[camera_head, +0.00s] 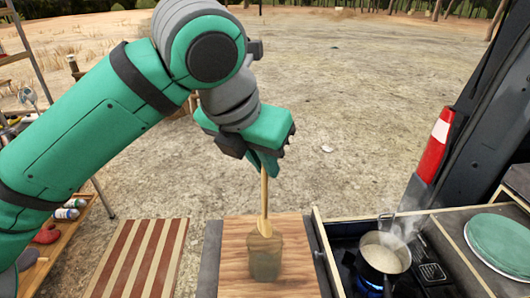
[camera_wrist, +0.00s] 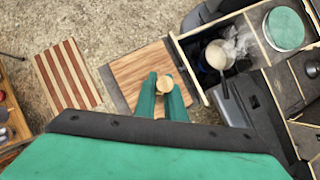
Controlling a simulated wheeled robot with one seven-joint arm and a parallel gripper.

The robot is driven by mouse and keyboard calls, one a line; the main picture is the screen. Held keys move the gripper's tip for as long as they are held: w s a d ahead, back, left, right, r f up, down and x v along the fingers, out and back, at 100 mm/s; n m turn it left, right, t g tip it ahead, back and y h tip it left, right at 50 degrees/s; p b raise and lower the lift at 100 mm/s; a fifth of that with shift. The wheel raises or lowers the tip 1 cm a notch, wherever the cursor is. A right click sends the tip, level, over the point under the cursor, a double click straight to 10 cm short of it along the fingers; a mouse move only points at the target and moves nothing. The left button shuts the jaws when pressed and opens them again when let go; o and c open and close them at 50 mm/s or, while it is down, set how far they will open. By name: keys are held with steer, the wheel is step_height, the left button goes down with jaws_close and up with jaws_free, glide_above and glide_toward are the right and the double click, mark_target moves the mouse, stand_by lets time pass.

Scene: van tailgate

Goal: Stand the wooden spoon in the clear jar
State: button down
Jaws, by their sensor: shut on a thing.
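My gripper (camera_head: 264,172) is above the wooden board and shut on the wooden spoon (camera_head: 264,200), which hangs almost upright below it. The clear jar (camera_head: 265,262) stands on the board, brownish because the wood shows through it. The spoon's lower end overlaps the jar's rim in the head view; I cannot tell whether it is inside or just above or in front. In the wrist view, a round wooden end (camera_wrist: 165,84) shows between my green fingertips (camera_wrist: 163,92); the jar is not clearly visible there.
The wooden board (camera_head: 235,285) lies beside a striped board (camera_head: 140,255) on the left. A steaming pot (camera_head: 382,262) sits on a lit burner to the right, with green plates (camera_head: 500,243) beyond. A shelf with bottles (camera_head: 70,208) is at far left.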

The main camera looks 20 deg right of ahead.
mark_target(263, 195)
steer(key=shift+f, duration=4.2)
steer(key=c, duration=1.7)
jaws_free()
steer(key=shift+c, duration=0.2)
steer(key=v, duration=1)
steer(key=shift+a+r, duration=0.2)
steer(key=shift+r, duration=0.15)
